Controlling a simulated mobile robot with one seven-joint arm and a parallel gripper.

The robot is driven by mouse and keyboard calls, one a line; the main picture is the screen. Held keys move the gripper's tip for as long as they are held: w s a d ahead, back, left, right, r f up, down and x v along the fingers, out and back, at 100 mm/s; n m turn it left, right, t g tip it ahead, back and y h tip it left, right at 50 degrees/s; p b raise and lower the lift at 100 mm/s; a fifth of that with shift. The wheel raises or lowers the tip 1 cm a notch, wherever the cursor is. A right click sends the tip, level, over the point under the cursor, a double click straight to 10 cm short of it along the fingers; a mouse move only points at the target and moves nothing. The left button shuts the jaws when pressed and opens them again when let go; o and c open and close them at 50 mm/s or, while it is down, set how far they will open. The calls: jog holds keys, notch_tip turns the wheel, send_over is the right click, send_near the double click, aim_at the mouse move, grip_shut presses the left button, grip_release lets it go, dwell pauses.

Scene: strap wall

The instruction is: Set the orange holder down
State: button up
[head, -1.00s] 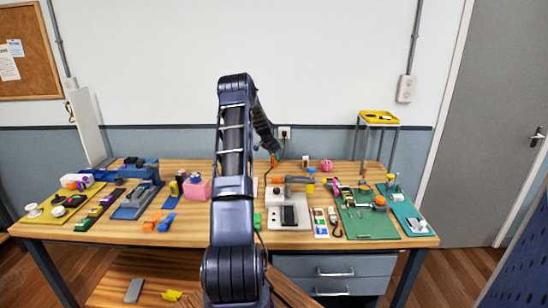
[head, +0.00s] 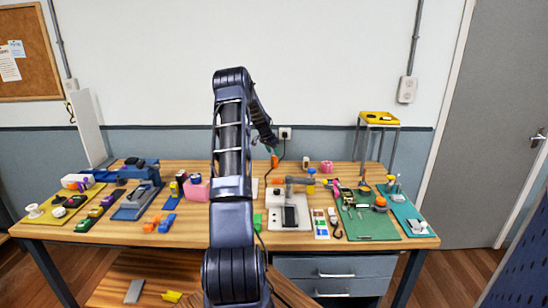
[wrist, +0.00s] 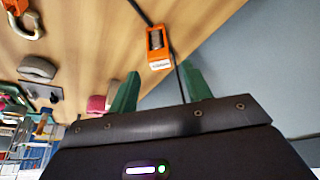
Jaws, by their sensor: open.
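The orange holder (wrist: 157,47) stands on the wooden table in the wrist view, with a dark, metallic-looking part in its middle and a pale label on its near end. It shows small in the head view (head: 274,161), near the back of the table. My gripper (wrist: 160,78) is open, its two green fingers spread apart with nothing between them. The holder lies just beyond the fingertips, apart from them as far as I can tell. In the head view my arm partly hides the middle of the table.
A black cable (wrist: 174,62) runs past the holder. A pink object (wrist: 97,104) and a grey rounded piece (wrist: 37,68) lie to the left in the wrist view. A green mat (head: 370,228) with small parts covers the table's right side. A yellow-topped stand (head: 379,117) rises at the back right.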

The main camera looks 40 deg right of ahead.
jog(key=a+r+n+t+y, duration=0.15)
jog(key=a+r+n, duration=0.25)
jog(key=a+r, duration=1.7)
jog(key=s+a+r+n+t, duration=0.1)
jog(key=s+a+r+n, duration=0.2)
jog(key=a, duration=0.7)
jog(key=s+a+r+n+t, duration=0.1)
jog(key=s+a+r, duration=0.25)
jog(key=a, duration=0.65)
jog(key=s+a+r+n+y, duration=0.1)
jog(key=s+a+r+n, duration=0.1)
jog(key=s+a, duration=0.5)
jog(key=s+a+r+n+y, duration=0.1)
jog(key=s+a+n, duration=0.3)
jog(key=a, duration=0.5)
jog(key=s+a+f+n, duration=0.2)
jog(key=s+a, duration=0.3)
jog(key=s, duration=0.3)
jog(key=s+a+f+n+t+y, duration=0.1)
jog(key=s+a+f+n, duration=0.1)
jog(key=s+a, duration=0.4)
jog(key=s, duration=0.2)
jog(key=shift+s+f, duration=0.2)
jog(key=shift+s, duration=0.15)
